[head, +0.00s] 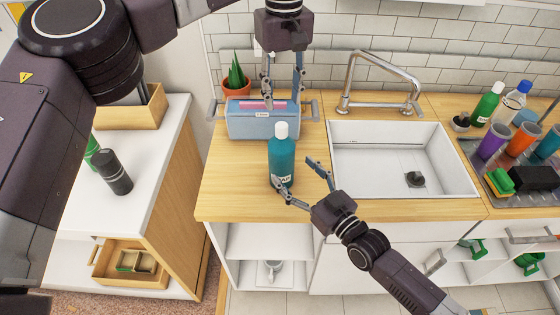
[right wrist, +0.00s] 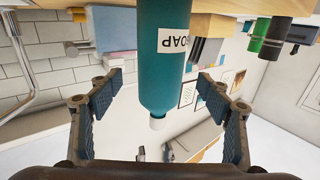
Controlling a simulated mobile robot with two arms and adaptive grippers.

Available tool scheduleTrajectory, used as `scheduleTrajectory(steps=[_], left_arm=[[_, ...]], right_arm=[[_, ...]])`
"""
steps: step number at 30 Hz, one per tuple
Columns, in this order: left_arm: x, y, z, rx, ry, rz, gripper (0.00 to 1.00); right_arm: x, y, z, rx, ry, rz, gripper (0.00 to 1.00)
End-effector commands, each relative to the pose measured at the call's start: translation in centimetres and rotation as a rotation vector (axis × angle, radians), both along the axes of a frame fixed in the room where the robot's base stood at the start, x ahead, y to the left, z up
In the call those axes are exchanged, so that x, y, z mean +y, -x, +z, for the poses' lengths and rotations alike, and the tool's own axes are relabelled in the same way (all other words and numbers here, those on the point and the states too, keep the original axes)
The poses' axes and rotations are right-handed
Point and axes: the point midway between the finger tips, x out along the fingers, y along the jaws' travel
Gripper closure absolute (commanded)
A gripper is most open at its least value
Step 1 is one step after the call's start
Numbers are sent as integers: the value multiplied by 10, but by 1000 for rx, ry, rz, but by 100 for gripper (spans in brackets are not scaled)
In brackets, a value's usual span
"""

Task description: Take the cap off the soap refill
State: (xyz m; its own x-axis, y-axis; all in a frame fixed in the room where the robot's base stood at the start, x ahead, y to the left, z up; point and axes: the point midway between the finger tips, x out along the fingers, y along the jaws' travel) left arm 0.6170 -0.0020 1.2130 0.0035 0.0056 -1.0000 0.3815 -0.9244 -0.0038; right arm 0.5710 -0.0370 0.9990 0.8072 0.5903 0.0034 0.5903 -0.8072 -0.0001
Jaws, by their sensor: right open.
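The soap refill is a teal bottle (head: 282,163) with a white cap (head: 281,131), upright on the wooden counter near its front edge. In the right wrist view the bottle (right wrist: 160,75) appears upside down, its cap (right wrist: 157,124) on and a SOAP label showing. My right gripper (head: 293,174) is open at the bottle's lower front right. One finger overlaps the label in the head view; the bottle lies between the two fingers in the wrist view, with no clear contact. My left gripper (head: 283,88) is open and empty, pointing down behind the bottle, over the blue box.
A blue-grey box (head: 262,125) with pink contents and handles stands behind the bottle, a potted plant (head: 236,83) behind it. The white sink (head: 390,160) and tap (head: 380,75) are to the right. Cups and bottles stand at far right. Counter left of the bottle is clear.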

Motion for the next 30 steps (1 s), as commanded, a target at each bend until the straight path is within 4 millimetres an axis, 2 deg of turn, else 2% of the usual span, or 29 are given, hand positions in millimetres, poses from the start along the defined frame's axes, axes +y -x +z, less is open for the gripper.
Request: scheduleTrajectory(steps=[3,9,21,23,30], left_arm=[[0,0,0,1,1,1,64],[0,0,-1,1,3,2,64],[-1,0,-1,1,4,1,64],[-1,0,-1,1,4,1,64],[0,0,-1,1,4,1,64]], right_arm=[[12,-17,2,-3,-1,0,29],[27,-37,1,0,-1,0,29],[33,-44,0,0,0,0,29],[33,-44,0,0,0,0,33],[32,-44,0,0,0,0,60]])
